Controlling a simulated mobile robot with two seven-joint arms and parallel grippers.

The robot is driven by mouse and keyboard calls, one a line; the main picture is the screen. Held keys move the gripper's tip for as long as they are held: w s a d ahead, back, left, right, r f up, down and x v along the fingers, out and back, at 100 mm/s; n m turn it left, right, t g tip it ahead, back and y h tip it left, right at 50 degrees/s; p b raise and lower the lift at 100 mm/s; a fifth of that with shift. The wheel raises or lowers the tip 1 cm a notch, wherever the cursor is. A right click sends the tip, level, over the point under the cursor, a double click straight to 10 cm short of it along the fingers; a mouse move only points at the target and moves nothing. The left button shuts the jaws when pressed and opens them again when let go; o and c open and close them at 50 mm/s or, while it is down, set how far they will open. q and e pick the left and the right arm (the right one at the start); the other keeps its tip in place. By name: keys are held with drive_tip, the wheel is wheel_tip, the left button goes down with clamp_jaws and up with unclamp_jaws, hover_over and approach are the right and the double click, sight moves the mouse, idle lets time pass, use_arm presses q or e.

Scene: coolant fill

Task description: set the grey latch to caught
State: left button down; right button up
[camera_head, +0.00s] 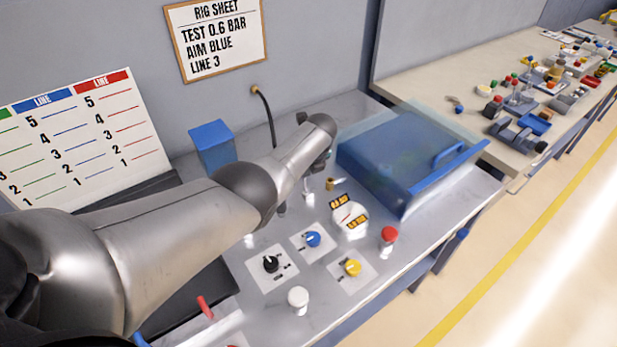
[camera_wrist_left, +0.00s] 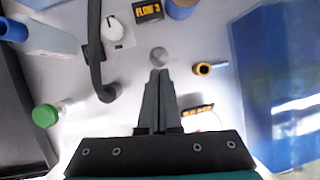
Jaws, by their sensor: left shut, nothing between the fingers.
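My left gripper (camera_wrist_left: 158,75) is shut and empty, its two fingers together and pointing down at the bench. In the left wrist view a small round grey knob (camera_wrist_left: 158,56) sits right at the fingertips; it may be the grey latch, but I cannot tell whether the fingers touch it or how it is set. In the head view my left arm reaches across the bench, and the left gripper (camera_head: 308,187) is small and partly hidden beyond the wrist. No clear latch setting shows there. My right gripper is not in view.
A yellow-and-black fitting (camera_wrist_left: 203,68) lies just right of the fingers. A blue bin with a clear cover (camera_head: 400,165) stands to the right, a blue box (camera_head: 212,146) behind. Black (camera_head: 270,263), blue (camera_head: 313,239) and yellow (camera_head: 352,267) knobs and a red button (camera_head: 389,236) are nearer.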

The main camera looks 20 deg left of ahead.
use_arm(q)
drive_tip(key=shift+w+a+b, duration=0.3)
drive_tip(key=shift+a, duration=0.2)
idle(0.4)
drive_tip(key=p+v, duration=0.8)
drive_tip(key=v, duration=0.5)
drive_tip(key=shift+p, duration=0.4)
idle(0.3)
drive_tip(key=shift+s, duration=0.1)
